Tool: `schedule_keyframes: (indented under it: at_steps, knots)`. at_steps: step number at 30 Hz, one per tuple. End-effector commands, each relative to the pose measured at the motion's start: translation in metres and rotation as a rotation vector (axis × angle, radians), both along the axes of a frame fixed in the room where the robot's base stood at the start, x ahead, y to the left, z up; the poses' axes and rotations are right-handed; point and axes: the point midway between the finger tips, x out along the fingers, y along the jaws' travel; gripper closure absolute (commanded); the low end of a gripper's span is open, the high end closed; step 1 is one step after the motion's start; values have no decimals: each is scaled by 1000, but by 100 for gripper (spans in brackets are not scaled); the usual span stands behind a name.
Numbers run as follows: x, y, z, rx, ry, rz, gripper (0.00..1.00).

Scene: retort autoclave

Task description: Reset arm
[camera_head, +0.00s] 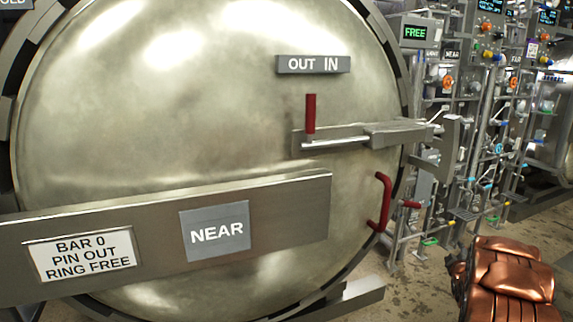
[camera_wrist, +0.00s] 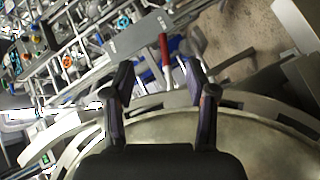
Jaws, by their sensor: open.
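My gripper (camera_wrist: 160,85) shows in the wrist view with its two dark fingers apart and nothing between them. Beyond the fingertips is a red handle (camera_wrist: 165,52), with a gap that I cannot judge. The edge of the round metal door (camera_wrist: 265,140) lies below and to the right of the fingers. In the head view the large round door (camera_head: 190,110) fills the left and middle. My gripper is not visible in the head view. A brown, copper-coloured segmented thing (camera_head: 510,280), perhaps part of my arm, is at the lower right.
The door carries a red upright handle (camera_head: 311,114) on a bolt under an "OUT IN" plate (camera_head: 313,64), and a red curved handle (camera_head: 382,202). A "NEAR" plate (camera_head: 215,229) is on the crossbar. Pipes, valves and a "FREE" display (camera_head: 415,33) stand at the right.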

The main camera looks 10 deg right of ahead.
Motion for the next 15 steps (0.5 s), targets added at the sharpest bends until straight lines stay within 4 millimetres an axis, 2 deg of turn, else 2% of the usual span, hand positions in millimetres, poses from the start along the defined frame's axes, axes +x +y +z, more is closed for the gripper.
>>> schedule_keyframes:
  at_steps: [1,8,11,15]
  knots:
    - [3,6,10,13,5,0,43]
    - [10,43,41,116,60,-8,43]
    - [12,70,62,184,92,-17,43]
    - [10,115,95,290,146,-36,43]
